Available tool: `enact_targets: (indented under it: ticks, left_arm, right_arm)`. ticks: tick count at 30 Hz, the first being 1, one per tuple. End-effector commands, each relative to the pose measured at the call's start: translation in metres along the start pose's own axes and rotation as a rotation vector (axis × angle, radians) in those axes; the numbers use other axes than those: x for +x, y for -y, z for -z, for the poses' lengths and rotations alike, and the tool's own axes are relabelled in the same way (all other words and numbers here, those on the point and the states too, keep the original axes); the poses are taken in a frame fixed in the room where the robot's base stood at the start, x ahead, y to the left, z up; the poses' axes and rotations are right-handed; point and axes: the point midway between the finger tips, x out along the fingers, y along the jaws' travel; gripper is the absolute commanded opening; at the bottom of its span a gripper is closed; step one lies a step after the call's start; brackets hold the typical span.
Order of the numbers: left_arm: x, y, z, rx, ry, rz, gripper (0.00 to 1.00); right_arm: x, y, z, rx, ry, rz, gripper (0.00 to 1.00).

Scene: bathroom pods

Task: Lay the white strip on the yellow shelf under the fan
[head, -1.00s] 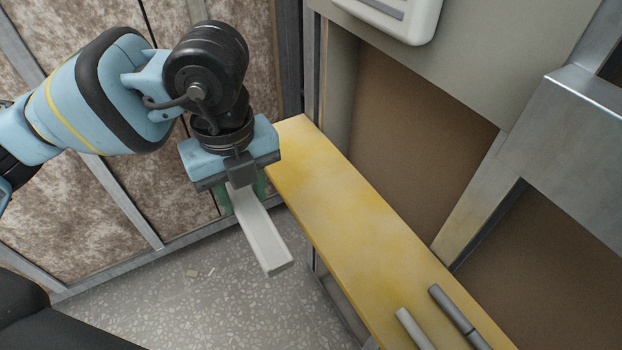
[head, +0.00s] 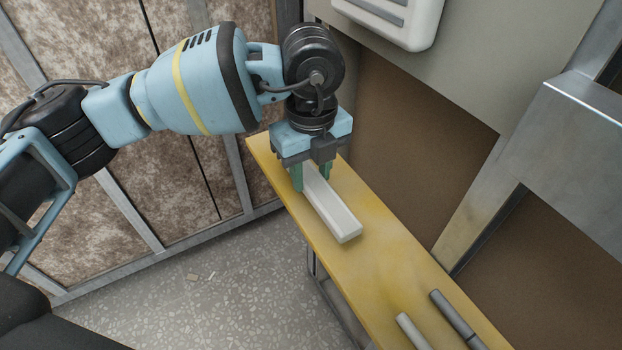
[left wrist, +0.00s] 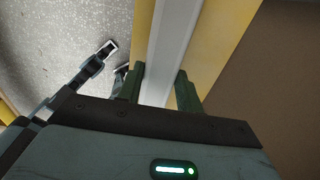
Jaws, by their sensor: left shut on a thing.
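The white strip (head: 335,215) is a long pale bar with a raised edge, lengthwise along the far part of the yellow shelf (head: 378,240). My left gripper (head: 312,182) is shut on the strip near its far end, pointing down over the shelf. In the left wrist view the strip (left wrist: 172,40) runs between the green fingers (left wrist: 158,92), with the shelf (left wrist: 222,40) on both sides. I cannot tell whether the strip touches the shelf or hangs just above it. The fan (head: 395,18) is a white box on the wall above the shelf, partly cut off.
A light cylinder (head: 410,330) and a dark grey cylinder (head: 455,315) lie on the shelf's near end. A metal post and panel (head: 570,150) stand at the right. The shelf between strip and cylinders is bare. Speckled floor (head: 220,300) lies left of the shelf.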

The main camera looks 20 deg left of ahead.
Motion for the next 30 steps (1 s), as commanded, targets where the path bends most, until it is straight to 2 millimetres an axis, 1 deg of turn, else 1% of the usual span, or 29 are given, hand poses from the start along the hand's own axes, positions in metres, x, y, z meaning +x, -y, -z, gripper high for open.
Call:
enact_targets:
  ticks: [1,3,6,13,17,18,22,30]
  left_arm:
    - [0.008,-0.001,0.000,0.000,-0.002,-0.003,0.12]
    - [0.017,-0.001,0.000,0.000,-0.002,-0.002,0.12]
    - [0.025,0.000,0.000,0.000,-0.001,0.000,0.12]
    - [0.025,0.000,0.000,0.000,-0.001,0.001,0.12]
    - [0.028,0.000,0.000,0.000,-0.001,0.000,0.12]
    - [0.028,0.000,0.000,0.000,-0.001,0.000,0.40]
    - [0.028,0.000,0.000,0.000,-0.001,0.000,0.57]
    - [0.027,0.000,0.000,0.000,-0.001,0.000,0.57]
  right_arm:
    - [0.000,0.001,-0.002,0.003,0.003,0.000,0.33]
    - [-0.001,0.001,-0.003,0.006,0.006,0.000,0.33]
    - [-0.001,0.002,-0.004,0.009,0.007,0.000,0.33]
    - [0.000,0.002,-0.003,0.009,0.005,0.000,0.33]
    - [0.001,0.001,-0.001,0.007,0.002,-0.001,0.33]
    - [0.001,0.001,0.000,0.006,0.000,-0.001,0.33]
    - [0.003,-0.001,0.003,0.000,-0.006,-0.001,0.33]
    - [0.003,-0.003,0.004,-0.009,-0.008,-0.001,0.33]
